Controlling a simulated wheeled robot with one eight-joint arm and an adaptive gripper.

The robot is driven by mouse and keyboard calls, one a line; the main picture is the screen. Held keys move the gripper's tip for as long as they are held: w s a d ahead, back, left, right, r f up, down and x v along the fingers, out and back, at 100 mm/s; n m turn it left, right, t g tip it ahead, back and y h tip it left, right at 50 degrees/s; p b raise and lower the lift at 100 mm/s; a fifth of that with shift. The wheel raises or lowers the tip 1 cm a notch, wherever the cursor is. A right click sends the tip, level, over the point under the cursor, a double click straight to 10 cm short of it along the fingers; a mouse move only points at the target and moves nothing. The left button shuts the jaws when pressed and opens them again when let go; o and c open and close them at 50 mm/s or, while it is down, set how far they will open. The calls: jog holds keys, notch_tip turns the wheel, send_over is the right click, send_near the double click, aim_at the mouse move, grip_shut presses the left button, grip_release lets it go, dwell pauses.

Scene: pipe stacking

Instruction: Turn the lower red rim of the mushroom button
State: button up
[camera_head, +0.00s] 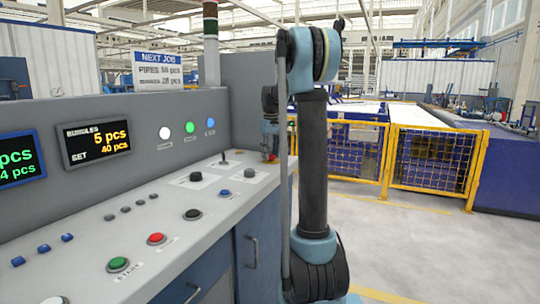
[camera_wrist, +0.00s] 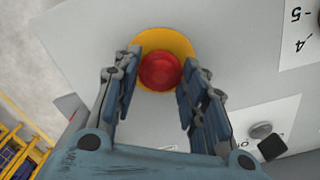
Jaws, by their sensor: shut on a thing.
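The red mushroom button (camera_wrist: 160,71) sits on a round yellow plate (camera_wrist: 163,37) in the upper middle of the wrist view. My gripper (camera_wrist: 161,80) has one finger on each side of the button, shut on its rim. The lower edge of the rim and the exact contact are partly hidden by the fingers. In the head view my gripper (camera_head: 269,138) points down at the far right end of the console, and only a small red part of the button shows under it.
The grey console top (camera_head: 100,243) holds a green start button (camera_head: 118,264), a red button (camera_head: 157,239), and several knobs. In the wrist view a metal knob (camera_wrist: 261,130) is to the right. A yellow fence (camera_head: 430,162) stands beyond open floor.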

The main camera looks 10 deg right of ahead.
jog(key=shift+m, duration=3)
jog(key=o, duration=1.1)
notch_tip(320, 180, up, 12)
jog(key=shift+w+f, duration=0.1)
jog(key=shift+w, duration=0.05)
